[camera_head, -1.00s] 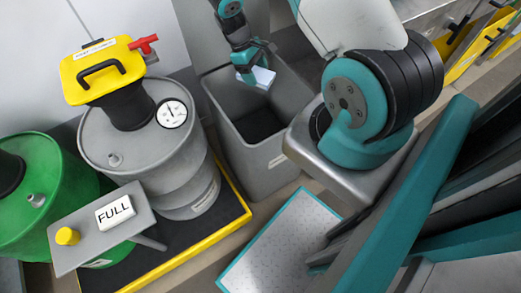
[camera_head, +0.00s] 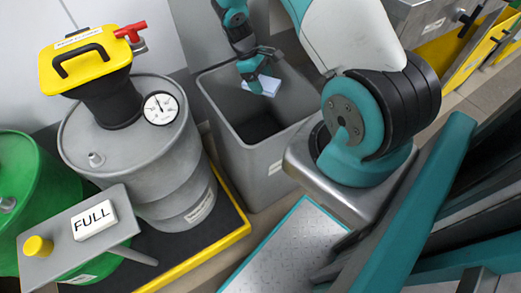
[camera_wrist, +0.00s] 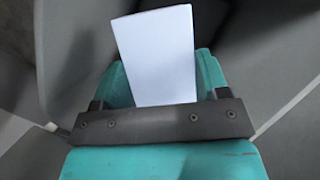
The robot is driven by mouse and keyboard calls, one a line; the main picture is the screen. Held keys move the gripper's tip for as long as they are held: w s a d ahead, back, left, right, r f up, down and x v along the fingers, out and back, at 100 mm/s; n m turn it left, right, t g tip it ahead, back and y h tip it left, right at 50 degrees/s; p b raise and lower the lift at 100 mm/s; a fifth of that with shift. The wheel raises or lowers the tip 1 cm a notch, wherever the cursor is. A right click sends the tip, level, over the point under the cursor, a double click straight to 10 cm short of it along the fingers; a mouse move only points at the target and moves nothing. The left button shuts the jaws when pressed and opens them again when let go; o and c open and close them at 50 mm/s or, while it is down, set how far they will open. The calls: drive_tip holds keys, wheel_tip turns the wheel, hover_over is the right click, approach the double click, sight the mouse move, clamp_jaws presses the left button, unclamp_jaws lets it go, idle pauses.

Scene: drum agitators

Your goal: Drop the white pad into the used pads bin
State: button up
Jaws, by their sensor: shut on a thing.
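The white pad (camera_head: 268,86) is held in my gripper (camera_head: 256,82), which is shut on it. In the head view they are at the mouth of the grey used pads bin (camera_head: 262,160), near its back rim. The bin is tall, open-topped and dark inside, with a small white label on its front. In the wrist view the white pad (camera_wrist: 156,55) sticks out beyond the teal fingers of my gripper (camera_wrist: 160,85), with grey bin walls around it. The bin floor is mostly in shadow.
A grey drum (camera_head: 135,150) with a gauge and yellow-topped funnel stands left of the bin on a yellow-edged black tray (camera_head: 215,238). A green drum (camera_head: 25,185) and a FULL sign (camera_head: 94,220) are further left. Yellow-fronted units (camera_head: 465,45) stand at upper right.

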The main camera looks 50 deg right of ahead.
drive_tip(key=o, duration=1.1)
drive_tip(key=shift+c, duration=0.2)
drive_tip(key=shift+r, duration=0.15)
drive_tip(key=p+v, duration=0.2)
drive_tip(key=v, duration=1.5)
drive_tip(key=shift+r, duration=0.1)
